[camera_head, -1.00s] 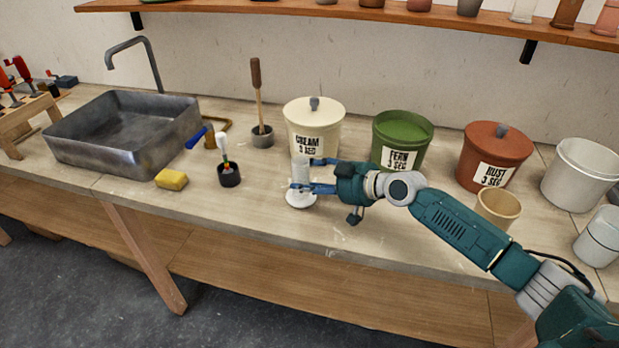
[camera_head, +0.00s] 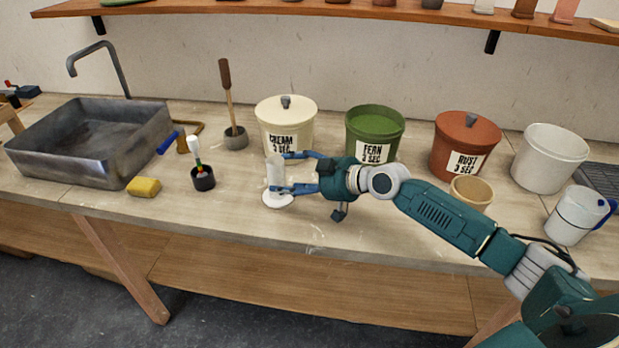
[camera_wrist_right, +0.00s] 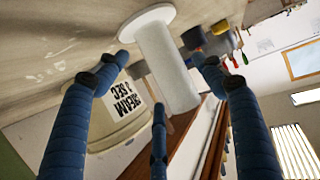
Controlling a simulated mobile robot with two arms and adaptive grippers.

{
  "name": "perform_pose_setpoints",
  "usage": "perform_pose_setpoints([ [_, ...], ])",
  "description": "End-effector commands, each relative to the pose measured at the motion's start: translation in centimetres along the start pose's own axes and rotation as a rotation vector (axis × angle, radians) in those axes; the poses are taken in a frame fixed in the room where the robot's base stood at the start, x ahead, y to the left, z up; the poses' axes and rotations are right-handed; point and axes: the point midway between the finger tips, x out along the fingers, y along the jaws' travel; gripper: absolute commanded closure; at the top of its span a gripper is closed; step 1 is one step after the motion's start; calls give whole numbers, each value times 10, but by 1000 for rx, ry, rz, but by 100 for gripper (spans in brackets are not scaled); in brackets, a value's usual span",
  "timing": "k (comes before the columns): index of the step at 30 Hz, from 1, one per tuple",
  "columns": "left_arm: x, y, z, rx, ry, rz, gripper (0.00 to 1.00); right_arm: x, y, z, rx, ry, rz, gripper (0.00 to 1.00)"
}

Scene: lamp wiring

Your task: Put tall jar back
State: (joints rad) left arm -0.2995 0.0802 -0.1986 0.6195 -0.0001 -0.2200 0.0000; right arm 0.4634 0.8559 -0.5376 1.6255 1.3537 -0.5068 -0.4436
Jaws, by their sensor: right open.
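A tall white cylindrical jar (camera_head: 276,170) stands upright on a round white base (camera_head: 278,200) on the bench, in front of the cream bucket. It also shows in the right wrist view (camera_wrist_right: 168,70), with its base (camera_wrist_right: 147,22) at the top of the picture. My right gripper (camera_head: 287,172) is open, and its blue fingers reach in from the right around the jar. In the wrist view the fingers (camera_wrist_right: 160,75) stand on either side of the jar, and a third finger shows below. Whether any finger touches it I cannot tell. My left gripper is not in view.
Behind the gripper stand the cream (camera_head: 287,127), green (camera_head: 373,135) and rust (camera_head: 463,148) buckets. A tan cup (camera_head: 471,193) is near my right forearm. Left are a dark brush cup (camera_head: 203,179), a yellow sponge (camera_head: 144,187) and a sink (camera_head: 90,143). The bench front near the jar is clear.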

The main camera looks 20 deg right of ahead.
Motion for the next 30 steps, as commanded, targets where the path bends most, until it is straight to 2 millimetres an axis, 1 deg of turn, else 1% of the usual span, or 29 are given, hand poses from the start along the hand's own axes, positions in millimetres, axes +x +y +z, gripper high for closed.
perform_pose_setpoints([
  [1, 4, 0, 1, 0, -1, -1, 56, -11, 0, 4, -4, -4, 0, 32],
  [6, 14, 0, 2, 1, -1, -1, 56, -50, 0, 6, -4, -6, 0, 32],
  [9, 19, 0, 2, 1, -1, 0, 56, -70, 0, 4, -4, -5, 0, 32],
  [13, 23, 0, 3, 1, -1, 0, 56, -88, 0, 4, -1, -3, 0, 32],
  [15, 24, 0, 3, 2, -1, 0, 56, -94, 0, 3, 0, -2, -1, 32],
  [19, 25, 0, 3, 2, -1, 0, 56, -100, -1, 1, 0, -1, -3, 32],
  [30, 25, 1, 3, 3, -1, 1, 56, -100, -1, 0, 0, 0, -3, 32],
])
